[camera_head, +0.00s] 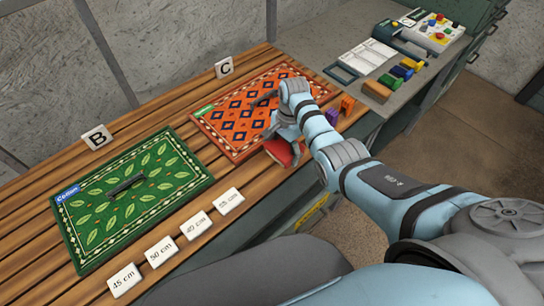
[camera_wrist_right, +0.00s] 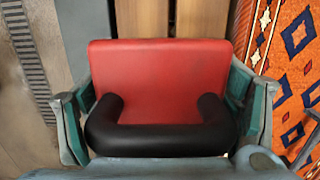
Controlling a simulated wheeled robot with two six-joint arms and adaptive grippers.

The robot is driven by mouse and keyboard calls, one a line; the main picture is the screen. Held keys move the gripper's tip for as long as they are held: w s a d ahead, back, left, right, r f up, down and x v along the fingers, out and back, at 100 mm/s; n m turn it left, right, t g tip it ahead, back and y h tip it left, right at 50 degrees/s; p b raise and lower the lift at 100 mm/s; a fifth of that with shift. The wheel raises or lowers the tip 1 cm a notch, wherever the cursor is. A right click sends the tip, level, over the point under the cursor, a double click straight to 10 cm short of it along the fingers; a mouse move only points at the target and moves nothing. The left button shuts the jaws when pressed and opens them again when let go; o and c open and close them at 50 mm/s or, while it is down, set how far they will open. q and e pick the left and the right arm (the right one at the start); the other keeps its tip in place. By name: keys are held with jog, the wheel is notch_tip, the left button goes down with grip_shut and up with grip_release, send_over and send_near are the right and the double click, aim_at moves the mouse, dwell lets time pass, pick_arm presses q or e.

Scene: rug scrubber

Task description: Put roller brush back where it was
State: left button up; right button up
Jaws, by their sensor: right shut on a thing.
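My right gripper (camera_head: 284,134) is shut on a red block with a black handle, which I take to be the roller brush (camera_head: 287,152). It is at the bench's front edge, beside the orange rug (camera_head: 222,139). In the right wrist view the roller brush (camera_wrist_right: 160,70) lies between the two fingers of the gripper (camera_wrist_right: 160,118), its black handle nearest the camera. Its underside is hidden, so I cannot tell whether it touches the bench. The green rug (camera_head: 150,195) lies further left. My left gripper is not in view.
Signs B (camera_head: 98,137) and C (camera_head: 223,69) stand at the back of the wooden bench. White length cards, such as 45 cm (camera_head: 124,281), line its front. Small coloured blocks (camera_head: 402,72) and a control box (camera_head: 434,32) are on the grey surface to the right.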

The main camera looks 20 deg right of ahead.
notch_tip(320, 180, down, 5)
jog(key=b, duration=0.3)
jog(key=shift+w+r+b, duration=0.15)
jog(key=shift+r+b, duration=0.05)
jog(key=shift+b, duration=0.1)
jog(key=shift+d+r, duration=0.1)
jog(key=shift+d, duration=0.05)
jog(key=shift+r, duration=0.2)
jog(key=shift+s+r, duration=0.1)
jog(key=shift+s, duration=0.1)
jog(key=shift+w+f, duration=0.15)
jog(key=shift+f, duration=0.15)
jog(key=shift+s+a+f, duration=0.25)
jog(key=shift+s+f, duration=0.05)
jog(key=shift+s, duration=0.1)
jog(key=o, duration=1.4)
jog(key=shift+o, duration=0.4)
jog(key=shift+w+f, duration=0.15)
jog(key=shift+w, duration=0.05)
jog(key=shift+d, duration=0.15)
